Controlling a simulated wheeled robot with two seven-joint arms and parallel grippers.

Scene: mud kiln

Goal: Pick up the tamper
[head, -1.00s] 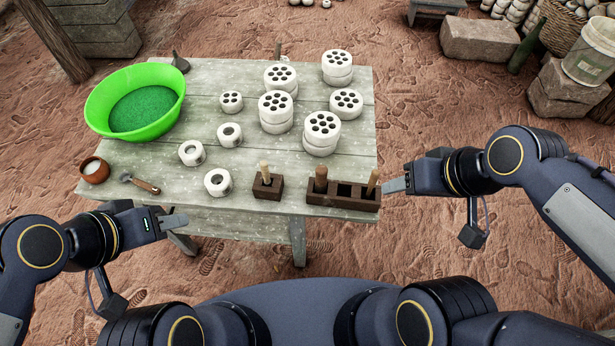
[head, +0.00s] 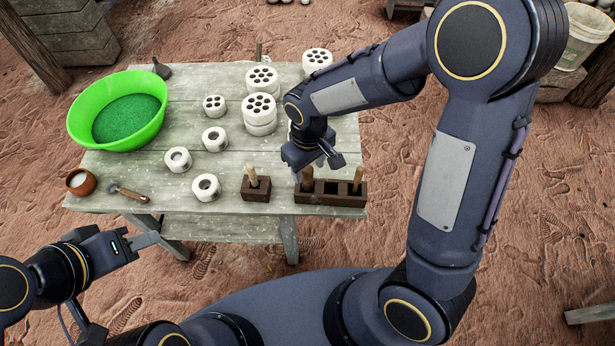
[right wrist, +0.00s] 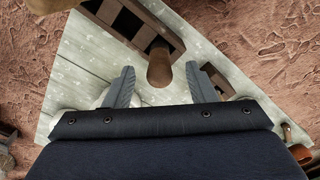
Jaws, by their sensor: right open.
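A thick brown wooden handle, apparently the tamper (head: 307,176), stands upright in the left end of a dark wooden rack (head: 326,197) at the table's front right edge. Its lower part is hidden in the rack. In the right wrist view the handle (right wrist: 160,68) shows between the two grey fingers. My right gripper (head: 308,170) is over the rack's left end, open, with a gap on both sides of the handle (right wrist: 160,84). My left gripper (head: 152,240) is off the table's front left edge, empty; its finger gap is unclear.
A lighter handle (head: 358,180) stands in the rack's right end. A small block (head: 256,194) with another handle is to the left. White pierced cylinders (head: 259,118), white rings (head: 206,187), a green basin (head: 118,108), a clay cup (head: 81,182) and a trowel (head: 130,194) are on the table.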

